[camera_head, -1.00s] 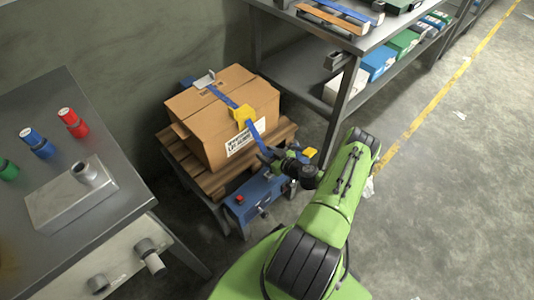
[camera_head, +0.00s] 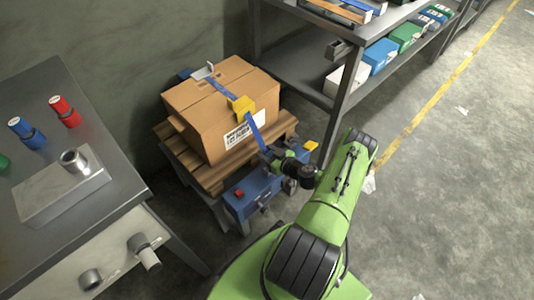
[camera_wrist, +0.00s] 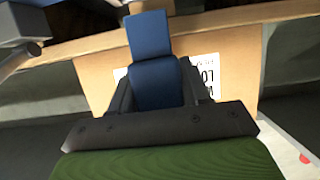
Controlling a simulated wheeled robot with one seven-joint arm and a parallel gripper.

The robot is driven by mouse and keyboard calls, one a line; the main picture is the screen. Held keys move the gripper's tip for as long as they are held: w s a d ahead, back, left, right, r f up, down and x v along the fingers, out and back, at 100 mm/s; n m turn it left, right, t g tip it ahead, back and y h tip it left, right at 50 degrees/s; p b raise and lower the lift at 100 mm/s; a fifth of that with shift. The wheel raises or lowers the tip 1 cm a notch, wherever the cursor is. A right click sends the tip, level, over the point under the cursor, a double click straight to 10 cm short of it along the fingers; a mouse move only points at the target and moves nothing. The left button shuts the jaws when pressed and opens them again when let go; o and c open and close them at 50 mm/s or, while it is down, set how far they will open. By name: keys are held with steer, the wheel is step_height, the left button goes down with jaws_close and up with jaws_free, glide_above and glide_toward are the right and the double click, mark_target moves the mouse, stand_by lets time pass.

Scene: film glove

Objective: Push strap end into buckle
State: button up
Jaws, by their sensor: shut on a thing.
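A blue strap (camera_head: 222,92) runs over the top of a cardboard box (camera_head: 205,105) and through a yellow buckle (camera_head: 243,106) at the box's upper front edge. From the buckle the strap hangs down the front to my gripper (camera_head: 268,156). In the wrist view, my gripper (camera_wrist: 155,98) is shut on the blue strap (camera_wrist: 149,45), which lies between the dark fingers and extends up past them. The box face and its white label (camera_wrist: 205,75) are behind it. The buckle is not clear in the wrist view, and how the strap sits inside it cannot be told.
The box stands on a wooden pallet (camera_head: 187,165) over a blue machine base (camera_head: 255,193) with a red button. A metal bench (camera_head: 105,160) stands at left, and a shelf rack (camera_head: 345,110) at right. Open floor (camera_head: 450,210) lies to the right.

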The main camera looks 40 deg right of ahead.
steer(key=shift+f, duration=1.8)
stand_by(0.4)
steer(key=o, duration=1.1)
steer(key=shift+s, duration=0.1)
steer(key=p+v, duration=0.5)
steer(key=v, duration=1)
steer(key=shift+s+r+p, duration=0.15)
steer(key=shift+s+p, duration=0.1)
steer(key=shift+p, duration=0.05)
